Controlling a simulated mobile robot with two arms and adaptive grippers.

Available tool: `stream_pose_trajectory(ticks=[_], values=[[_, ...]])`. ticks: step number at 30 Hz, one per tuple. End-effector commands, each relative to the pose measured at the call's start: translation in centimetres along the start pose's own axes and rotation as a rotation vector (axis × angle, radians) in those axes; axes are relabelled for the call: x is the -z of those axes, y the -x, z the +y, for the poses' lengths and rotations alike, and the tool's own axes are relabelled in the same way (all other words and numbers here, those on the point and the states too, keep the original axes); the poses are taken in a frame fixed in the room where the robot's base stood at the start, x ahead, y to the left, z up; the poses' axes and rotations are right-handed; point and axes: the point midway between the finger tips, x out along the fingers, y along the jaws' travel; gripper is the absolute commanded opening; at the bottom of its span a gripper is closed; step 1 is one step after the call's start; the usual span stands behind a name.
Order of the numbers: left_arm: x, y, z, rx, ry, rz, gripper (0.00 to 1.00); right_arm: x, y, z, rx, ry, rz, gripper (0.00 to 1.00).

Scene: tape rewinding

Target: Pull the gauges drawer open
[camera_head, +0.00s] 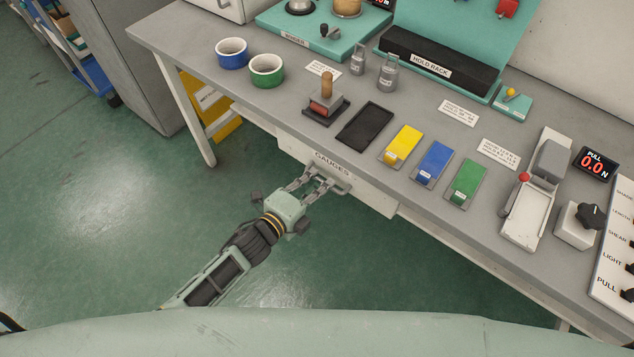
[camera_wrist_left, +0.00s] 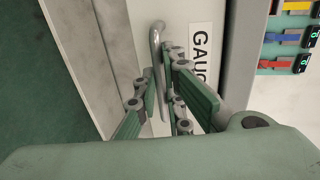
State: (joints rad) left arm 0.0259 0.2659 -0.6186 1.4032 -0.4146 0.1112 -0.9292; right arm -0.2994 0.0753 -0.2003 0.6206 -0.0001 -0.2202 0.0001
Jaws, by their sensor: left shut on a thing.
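The gauges drawer (camera_head: 371,196) is a pale drawer under the front edge of the workbench, with a "GAUGES" label on its front. Its front looks close to the bench edge; I cannot tell whether a gap shows. It has a metal bar handle (camera_wrist_left: 157,45). My left gripper (camera_head: 322,182) is at this handle, shut on it, with the arm reaching up from below. In the left wrist view, the green fingers (camera_wrist_left: 166,90) are on either side of the bar, beside the label (camera_wrist_left: 201,55). The right gripper is not in view.
A bench leg (camera_head: 190,110) stands left of the drawer. The green floor (camera_head: 130,220) before it is clear.

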Motion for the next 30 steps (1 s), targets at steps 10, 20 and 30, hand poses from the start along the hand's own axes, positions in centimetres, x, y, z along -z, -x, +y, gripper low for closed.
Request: stream_pose_trajectory(ticks=[10,20,30], values=[[-0.1,2.0,0.7,-0.009,0.0,-0.002,0.0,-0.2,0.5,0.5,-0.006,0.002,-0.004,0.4],[0.0,9.4,2.3,-0.013,0.001,-0.002,0.0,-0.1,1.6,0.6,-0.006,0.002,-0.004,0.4],[0.1,17.1,4.0,-0.012,0.001,-0.001,0.0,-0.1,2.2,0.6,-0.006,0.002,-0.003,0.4]])
